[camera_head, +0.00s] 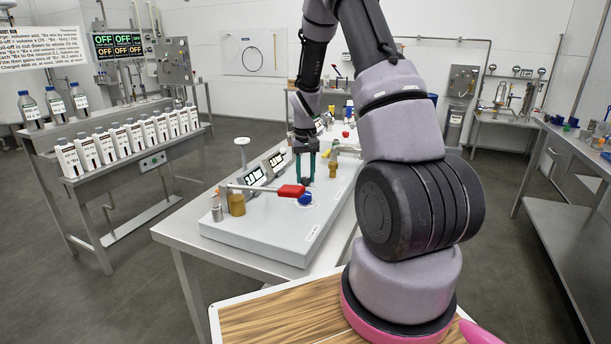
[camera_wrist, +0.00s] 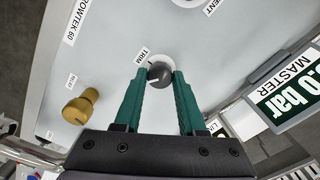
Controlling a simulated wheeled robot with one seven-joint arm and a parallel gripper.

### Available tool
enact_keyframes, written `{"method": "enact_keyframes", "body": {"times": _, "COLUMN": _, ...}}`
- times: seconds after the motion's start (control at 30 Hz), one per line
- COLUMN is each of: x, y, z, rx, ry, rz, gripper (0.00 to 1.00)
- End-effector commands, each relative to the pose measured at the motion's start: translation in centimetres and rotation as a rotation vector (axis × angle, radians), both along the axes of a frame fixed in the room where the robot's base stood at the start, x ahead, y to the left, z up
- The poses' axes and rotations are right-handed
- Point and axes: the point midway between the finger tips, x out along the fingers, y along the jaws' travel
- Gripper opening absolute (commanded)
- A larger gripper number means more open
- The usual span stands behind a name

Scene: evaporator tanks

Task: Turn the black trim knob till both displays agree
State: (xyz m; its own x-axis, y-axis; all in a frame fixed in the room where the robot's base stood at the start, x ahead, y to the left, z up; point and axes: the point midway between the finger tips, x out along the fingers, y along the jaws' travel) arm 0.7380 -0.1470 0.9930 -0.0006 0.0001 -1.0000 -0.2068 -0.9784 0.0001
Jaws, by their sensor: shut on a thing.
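The black trim knob (camera_wrist: 160,75) is a small dark round knob by a TRIM label in the wrist view. My gripper (camera_wrist: 161,80) has its two green fingers closed on it, one on each side. In the head view my gripper (camera_head: 305,172) reaches down to the grey panel, and the knob cannot be made out there. The second display is mostly out of that view. In the head view two small displays (camera_head: 254,176) (camera_head: 276,161) stand tilted on the panel, too small to read.
A red-handled lever (camera_head: 291,191), a blue knob (camera_head: 305,199) and a brass fitting (camera_head: 237,205) are on the panel (camera_head: 270,235). A brass knob (camera_wrist: 81,107) is left of my fingers. Bottles stand on a rack (camera_head: 150,166) at left. Floor between benches is clear.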

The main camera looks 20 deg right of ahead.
Motion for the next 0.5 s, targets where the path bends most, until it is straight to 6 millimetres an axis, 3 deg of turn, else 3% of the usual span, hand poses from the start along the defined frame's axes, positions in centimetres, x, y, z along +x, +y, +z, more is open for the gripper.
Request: {"method": "enact_keyframes", "body": {"times": 0.5, "x": 0.15, "y": -0.05, "z": 0.11, "rx": -0.001, "ry": -0.004, "rz": 0.075, "gripper": 0.0}}
